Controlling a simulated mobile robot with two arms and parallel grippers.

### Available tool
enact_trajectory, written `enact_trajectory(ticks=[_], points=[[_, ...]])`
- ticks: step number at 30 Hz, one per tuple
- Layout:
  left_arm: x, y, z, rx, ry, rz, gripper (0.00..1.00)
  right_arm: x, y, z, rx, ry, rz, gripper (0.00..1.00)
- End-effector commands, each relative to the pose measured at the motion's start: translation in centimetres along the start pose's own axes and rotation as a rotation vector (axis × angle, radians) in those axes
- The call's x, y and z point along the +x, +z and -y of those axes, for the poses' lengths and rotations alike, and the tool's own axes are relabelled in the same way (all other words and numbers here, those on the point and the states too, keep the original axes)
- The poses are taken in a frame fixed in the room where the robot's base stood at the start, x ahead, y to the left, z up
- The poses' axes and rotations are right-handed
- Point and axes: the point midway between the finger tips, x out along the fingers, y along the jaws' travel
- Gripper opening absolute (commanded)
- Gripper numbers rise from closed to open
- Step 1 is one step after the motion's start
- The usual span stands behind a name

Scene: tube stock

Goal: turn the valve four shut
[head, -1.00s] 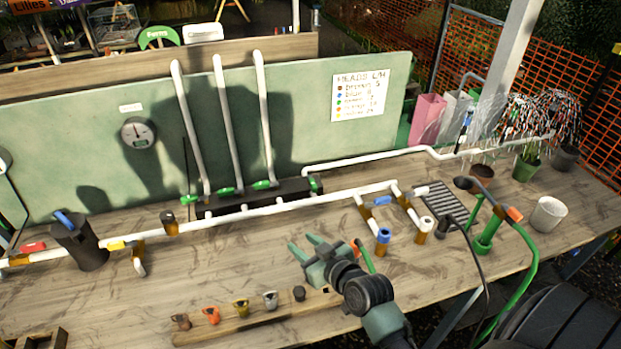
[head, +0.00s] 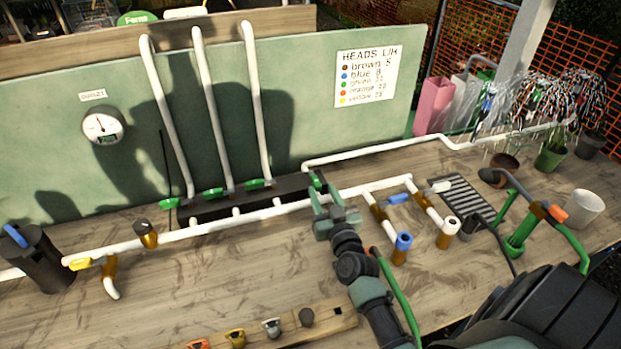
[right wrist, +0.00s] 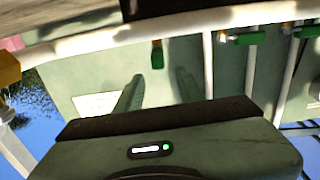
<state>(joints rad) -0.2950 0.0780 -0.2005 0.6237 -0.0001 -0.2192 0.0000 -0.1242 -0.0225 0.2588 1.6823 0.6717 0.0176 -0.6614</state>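Several green valve handles sit along the dark manifold (head: 275,196). Three are at the feet of the white risers: the left (head: 170,203), middle (head: 212,193) and right (head: 257,184) ones. A fourth green handle (head: 318,181) is at the manifold's right end; I read no number on it. My right gripper (head: 329,194) is open just in front of that end handle and partly covers it. In the right wrist view, the end handle (right wrist: 157,56) shows between and beyond the two spread fingers (right wrist: 158,88), with no contact visible. My left gripper is out of view.
A white pipe (head: 200,238) runs in front of the manifold. Blue-capped (head: 402,243) and white-capped (head: 449,226) stubs stand right of my gripper. A round gauge (head: 102,126) hangs on the green board. A wooden rack (head: 335,318) lies at the front. Bare tabletop lies between.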

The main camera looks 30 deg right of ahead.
Motion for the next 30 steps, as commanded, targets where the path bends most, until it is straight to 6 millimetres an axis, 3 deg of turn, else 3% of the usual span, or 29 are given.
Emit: enact_trajectory(ticks=[5,8,21,30], points=[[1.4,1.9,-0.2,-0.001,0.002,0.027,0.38,0.1,1.4,0.0,0.0,0.001,-0.001,0.38],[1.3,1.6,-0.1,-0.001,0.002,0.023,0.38,0.7,1.4,0.0,0.0,0.0,-0.001,0.38],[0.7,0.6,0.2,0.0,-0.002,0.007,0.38,7.0,1.3,0.0,-0.001,-0.001,-0.001,0.38],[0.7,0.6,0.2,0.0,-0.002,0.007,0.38,7.8,1.3,0.0,0.0,0.0,-0.001,0.38]])
